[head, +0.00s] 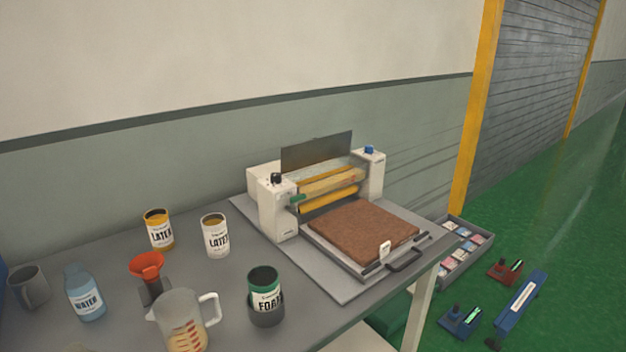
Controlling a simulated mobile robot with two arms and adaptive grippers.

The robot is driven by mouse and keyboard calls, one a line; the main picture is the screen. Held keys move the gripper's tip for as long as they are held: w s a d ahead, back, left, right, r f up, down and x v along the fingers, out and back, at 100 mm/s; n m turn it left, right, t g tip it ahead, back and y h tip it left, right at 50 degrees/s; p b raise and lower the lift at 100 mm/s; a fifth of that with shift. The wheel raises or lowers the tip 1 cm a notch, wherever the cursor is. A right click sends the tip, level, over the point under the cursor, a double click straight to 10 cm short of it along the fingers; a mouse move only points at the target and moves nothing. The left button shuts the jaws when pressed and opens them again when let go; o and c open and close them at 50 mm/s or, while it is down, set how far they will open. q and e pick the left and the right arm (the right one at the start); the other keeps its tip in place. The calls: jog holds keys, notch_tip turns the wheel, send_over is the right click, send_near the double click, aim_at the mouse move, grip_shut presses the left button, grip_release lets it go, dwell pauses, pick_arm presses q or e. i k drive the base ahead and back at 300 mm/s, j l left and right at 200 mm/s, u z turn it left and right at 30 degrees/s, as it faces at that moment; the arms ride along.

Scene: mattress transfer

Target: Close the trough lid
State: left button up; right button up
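A white roller machine (276,209) stands at the back right of the grey table. Its dark, see-through trough lid (317,152) stands raised at the top, tilted up near vertical. Under it are yellow rollers (329,200) between the two white end housings. A knob with a blue top sits on the right housing and a black knob on the left one. A brown slab (362,229) lies on the tray (330,252) in front of the rollers. Neither of my grippers is in view.
Latex cans (216,237) (158,230), a water bottle (85,293), a grey mug (29,287), a red funnel (147,265), a measuring jug (180,322) and a foam can (265,284) crowd the table's left and front. A drawer (464,252) and tools lie beyond the right edge.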

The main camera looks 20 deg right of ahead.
aim_at(316, 150)
jog(key=l+u, duration=0.35)
jog(key=i+l+u, duration=0.1)
jog(key=u, duration=0.25)
jog(key=l+u, duration=0.35)
